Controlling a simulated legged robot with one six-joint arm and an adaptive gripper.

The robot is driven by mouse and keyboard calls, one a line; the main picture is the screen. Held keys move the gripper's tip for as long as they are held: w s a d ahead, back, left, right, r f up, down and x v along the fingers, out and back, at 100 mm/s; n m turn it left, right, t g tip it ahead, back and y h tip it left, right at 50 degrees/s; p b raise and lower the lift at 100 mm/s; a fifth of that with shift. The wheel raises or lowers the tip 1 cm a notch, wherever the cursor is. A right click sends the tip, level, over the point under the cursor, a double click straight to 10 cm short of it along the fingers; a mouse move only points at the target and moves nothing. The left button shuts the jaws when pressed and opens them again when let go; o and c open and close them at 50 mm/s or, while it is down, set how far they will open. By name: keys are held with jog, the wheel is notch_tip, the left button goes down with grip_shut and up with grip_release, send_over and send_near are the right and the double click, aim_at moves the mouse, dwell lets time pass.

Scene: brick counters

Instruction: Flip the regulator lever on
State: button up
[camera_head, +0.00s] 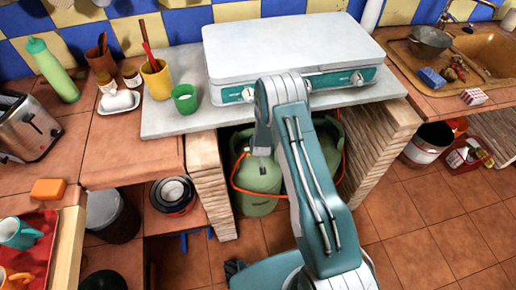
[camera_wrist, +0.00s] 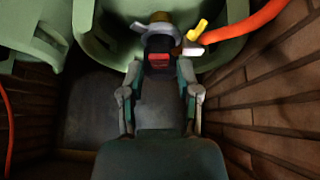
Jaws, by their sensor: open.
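In the wrist view, a regulator (camera_wrist: 158,42) sits on top of a green gas bottle (camera_wrist: 112,45). It has a grey body, a dark front with a red piece (camera_wrist: 159,59), and a yellow piece (camera_wrist: 197,31) at its right. I cannot tell which piece is the lever. My gripper (camera_wrist: 160,72) is open, its fingertips left and right of the dark front's lower end. I cannot tell whether they touch it.
An orange hose (camera_wrist: 245,27) leaves the regulator to the right. Brick walls (camera_wrist: 285,85) close in on the right in the wrist view. In the head view, a brick pillar (camera_head: 212,180) stands left of the bottles, and a white stove (camera_head: 290,45) is on the counter above.

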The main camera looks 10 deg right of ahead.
jog(key=v, duration=1)
jog(key=shift+s+r, duration=0.1)
jog(key=shift+s, duration=0.05)
